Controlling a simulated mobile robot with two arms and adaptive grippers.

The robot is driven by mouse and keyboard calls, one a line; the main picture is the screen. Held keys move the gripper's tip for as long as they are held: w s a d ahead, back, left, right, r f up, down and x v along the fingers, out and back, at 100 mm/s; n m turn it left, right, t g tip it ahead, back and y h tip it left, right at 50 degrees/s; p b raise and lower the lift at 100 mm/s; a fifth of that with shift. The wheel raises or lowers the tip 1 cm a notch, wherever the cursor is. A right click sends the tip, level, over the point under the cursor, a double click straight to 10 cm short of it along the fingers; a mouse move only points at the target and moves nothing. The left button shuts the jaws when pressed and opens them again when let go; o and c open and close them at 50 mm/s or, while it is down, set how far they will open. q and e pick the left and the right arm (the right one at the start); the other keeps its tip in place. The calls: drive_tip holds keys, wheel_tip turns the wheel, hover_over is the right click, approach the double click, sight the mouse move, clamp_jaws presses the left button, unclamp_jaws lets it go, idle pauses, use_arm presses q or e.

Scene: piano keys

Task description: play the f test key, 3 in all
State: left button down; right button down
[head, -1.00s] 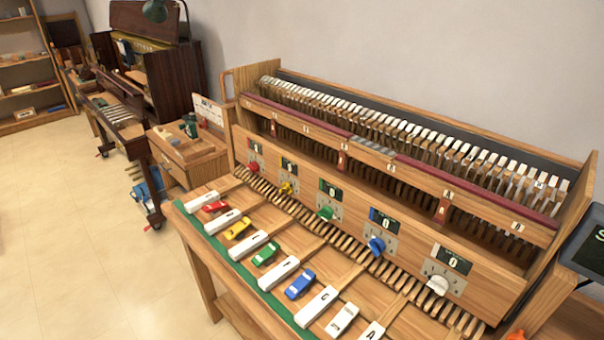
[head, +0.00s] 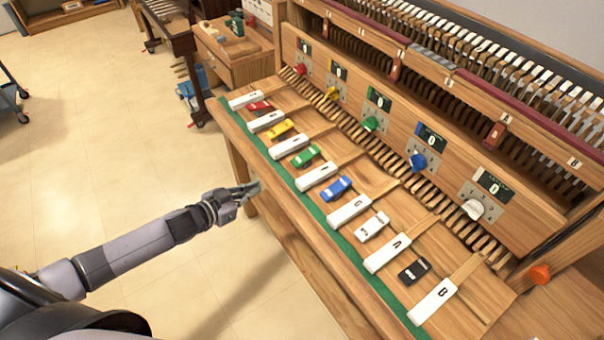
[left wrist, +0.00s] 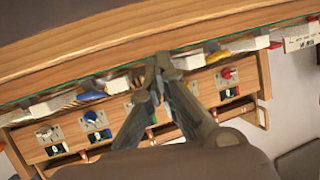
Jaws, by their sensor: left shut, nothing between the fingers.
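The F key (head: 315,177) is a white block in the row of lettered white keys, between the E key (head: 291,146) and the G key (head: 349,211). It sits on the wooden bench behind a green strip. My left gripper (head: 255,187) is shut and empty. In the head view it is to the left of the bench's front edge, apart from the keys. In the left wrist view the closed fingertips (left wrist: 163,62) point toward the bench edge, with the keys partly hidden behind it. My right gripper is in neither view.
Small coloured cars, such as the blue car (head: 336,188), lie between keys. Behind them stands a panel with coloured knobs and counters; the blue-knob counter (head: 431,138) reads 0. A wooden cabinet (head: 232,55) is beyond the bench. Open floor (head: 120,150) lies left.

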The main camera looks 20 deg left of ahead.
use_arm(q)
drive_tip(key=s+d+r+m+h, duration=0.2)
drive_tip(key=d+r+h, duration=0.2)
drive_tip(key=r, duration=0.7)
drive_tip(key=shift+d+g, duration=0.4)
drive_tip(key=shift+d, duration=0.8)
drive_tip(key=shift+w+d, duration=0.1)
drive_tip(key=shift+w, duration=0.1)
drive_tip(key=p, duration=0.3)
hover_over(302, 182)
wheel_tip(302, 182, down, 2)
drive_tip(key=shift+d, duration=0.1)
wheel_tip(302, 182, down, 3)
drive_tip(key=shift+s+f, duration=0.1)
drive_tip(key=shift+f, duration=0.6)
drive_tip(key=shift+f, duration=0.1)
